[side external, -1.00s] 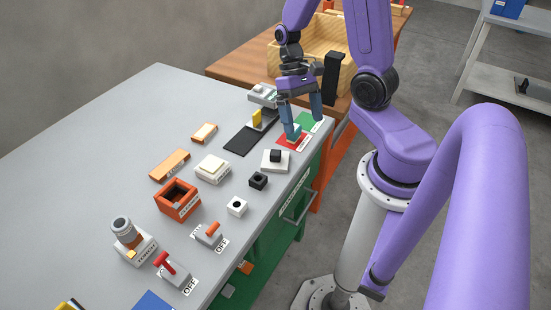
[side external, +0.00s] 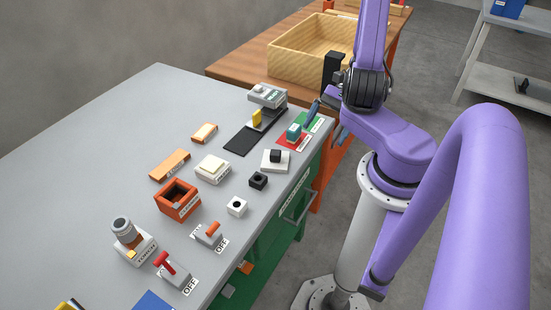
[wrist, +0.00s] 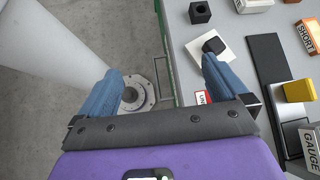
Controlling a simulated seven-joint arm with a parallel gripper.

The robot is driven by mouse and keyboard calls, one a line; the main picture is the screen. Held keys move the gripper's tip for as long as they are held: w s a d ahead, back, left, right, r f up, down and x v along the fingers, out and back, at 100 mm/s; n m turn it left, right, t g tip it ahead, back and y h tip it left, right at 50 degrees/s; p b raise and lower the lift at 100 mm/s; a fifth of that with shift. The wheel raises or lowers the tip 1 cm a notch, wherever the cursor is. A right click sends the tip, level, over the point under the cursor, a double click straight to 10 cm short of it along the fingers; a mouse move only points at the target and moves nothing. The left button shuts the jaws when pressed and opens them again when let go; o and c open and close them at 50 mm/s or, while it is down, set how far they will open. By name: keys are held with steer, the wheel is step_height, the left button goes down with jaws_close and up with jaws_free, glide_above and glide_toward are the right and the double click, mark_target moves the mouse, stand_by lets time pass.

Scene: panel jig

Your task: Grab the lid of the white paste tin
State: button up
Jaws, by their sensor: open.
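I cannot make out a white paste tin or its lid in either view. My gripper (side external: 328,120) is open and empty past the bench's right edge, partly hidden by my arm. In the wrist view its blue fingers (wrist: 163,75) are wide apart, with floor and the bench edge between them.
A black strip with a yellow tab (side external: 242,140), a grey gauge device (side external: 268,96) and a green pad (side external: 312,121) lie near. Switches (side external: 208,237), an orange box (side external: 177,204) and small blocks fill the grey bench (side external: 90,150). A wooden crate (side external: 300,66) stands behind.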

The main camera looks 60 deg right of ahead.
mark_target(281, 155)
steer(key=s+a+f+m+t+h, duration=0.25)
steer(key=f+m+t+h, duration=0.2)
steer(key=m+t, duration=0.8)
steer(key=shift+m+g, duration=0.65)
steer(key=shift+g, duration=0.1)
steer(key=shift+d+x, duration=0.2)
steer(key=shift+x, duration=3.8)
steer(key=shift+d+x, duration=0.2)
steer(key=shift+x, duration=3.85)
steer(key=shift+w, duration=0.15)
steer(key=shift+c, duration=0.3)
steer(key=c, duration=0.7)
